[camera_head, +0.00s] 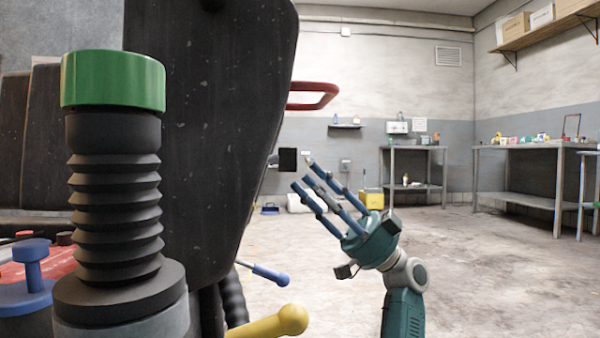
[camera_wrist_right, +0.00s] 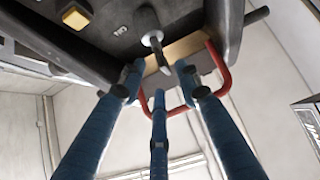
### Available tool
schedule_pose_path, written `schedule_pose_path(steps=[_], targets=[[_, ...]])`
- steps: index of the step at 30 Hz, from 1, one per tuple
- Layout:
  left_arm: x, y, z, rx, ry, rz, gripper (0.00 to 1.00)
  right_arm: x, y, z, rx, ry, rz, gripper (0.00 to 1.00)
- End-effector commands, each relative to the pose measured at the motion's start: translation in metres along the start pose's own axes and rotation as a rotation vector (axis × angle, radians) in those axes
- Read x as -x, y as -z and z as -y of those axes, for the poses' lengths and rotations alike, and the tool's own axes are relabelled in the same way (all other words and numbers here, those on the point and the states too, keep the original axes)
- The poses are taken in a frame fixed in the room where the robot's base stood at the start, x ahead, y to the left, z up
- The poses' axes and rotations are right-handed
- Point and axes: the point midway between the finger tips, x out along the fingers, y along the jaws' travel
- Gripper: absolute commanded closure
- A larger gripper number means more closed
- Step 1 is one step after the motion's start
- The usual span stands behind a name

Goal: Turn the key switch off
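My right gripper (camera_head: 303,176) is on the right of the head view, raised in free air beside the dark machine panel (camera_head: 215,120). Its three blue fingers are spread and nothing is between them. In the right wrist view the fingers (camera_wrist_right: 158,80) point up at the underside of a dark machine part (camera_wrist_right: 195,18). A small pale round fitting with a dark, flat, key-like piece (camera_wrist_right: 153,40) shows there, just beyond the fingertips and apart from them. It may be the key switch; I cannot tell its setting. My left gripper is not in view.
A green-capped bellows lever (camera_head: 113,80) stands close on the left. A blue knob (camera_head: 30,262), a yellow-ended lever (camera_head: 285,321) and a blue-ended lever (camera_head: 270,274) are low down. A red bar (camera_head: 318,92) juts from the panel. Open floor (camera_head: 480,260) lies right; metal tables stand behind.

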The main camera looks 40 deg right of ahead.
Motion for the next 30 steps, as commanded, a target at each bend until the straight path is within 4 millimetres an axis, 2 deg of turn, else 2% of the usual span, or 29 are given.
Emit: schedule_pose_path(steps=[1, 6, 12, 17, 30], targets=[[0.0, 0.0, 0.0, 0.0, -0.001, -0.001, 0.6, 0.013, 0.0, -0.001, -0.001, -0.003, -0.001, 0.67], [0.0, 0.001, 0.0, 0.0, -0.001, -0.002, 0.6, 0.047, 0.0, -0.001, -0.003, -0.003, -0.001, 0.67], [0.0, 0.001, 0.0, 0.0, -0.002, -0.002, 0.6, 0.072, 0.0, 0.0, -0.001, -0.001, 0.0, 0.67], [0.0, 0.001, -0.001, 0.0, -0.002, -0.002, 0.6, 0.077, 0.0, 0.0, 0.0, 0.001, 0.001, 0.67], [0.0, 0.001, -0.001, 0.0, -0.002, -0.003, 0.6, 0.077, 0.0, 0.0, 0.0, 0.001, 0.0, 0.67]])
